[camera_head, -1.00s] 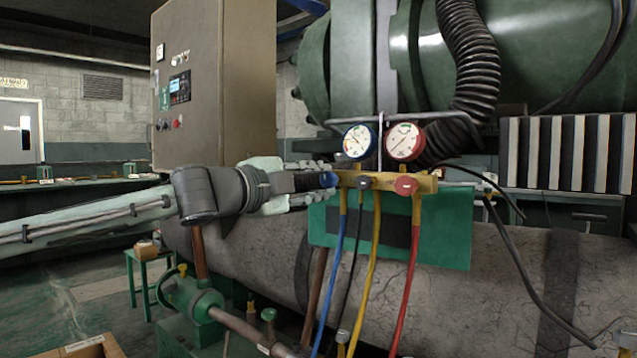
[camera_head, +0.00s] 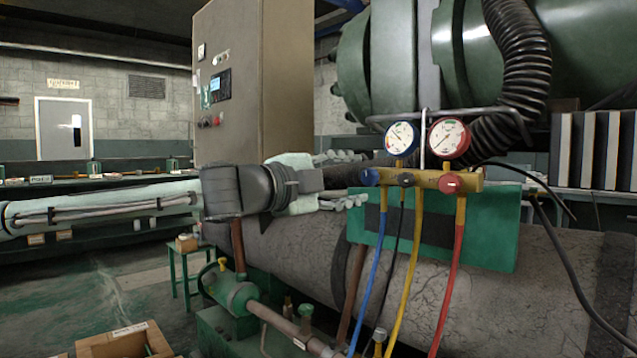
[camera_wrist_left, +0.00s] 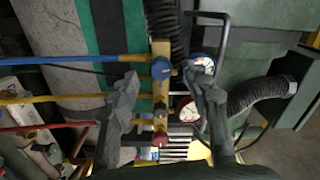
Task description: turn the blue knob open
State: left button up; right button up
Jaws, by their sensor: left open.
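The blue knob (camera_head: 370,177) is at the left end of the brass gauge manifold (camera_head: 428,180), below two round gauges. My left gripper (camera_head: 360,178) comes in from the left, open, with its fingertips above and below the blue knob's level. A small gap shows between its palm and the knob. In the left wrist view the blue knob (camera_wrist_left: 161,68) appears between the two spread fingers (camera_wrist_left: 163,82), with nothing gripped. I cannot tell whether a finger touches it. My right gripper is not in view.
A black knob (camera_head: 404,180) and a red knob (camera_head: 449,184) are on the same manifold. Blue, yellow and red hoses (camera_head: 455,270) hang below. A green panel (camera_head: 490,235) and a large grey pipe (camera_head: 545,270) are behind. A grey cabinet (camera_head: 285,80) stands behind my left arm.

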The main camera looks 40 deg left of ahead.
pick_arm(q)
jog(key=s, duration=0.9)
jog(key=shift+s+a, duration=0.25)
jog(key=shift+a, duration=0.1)
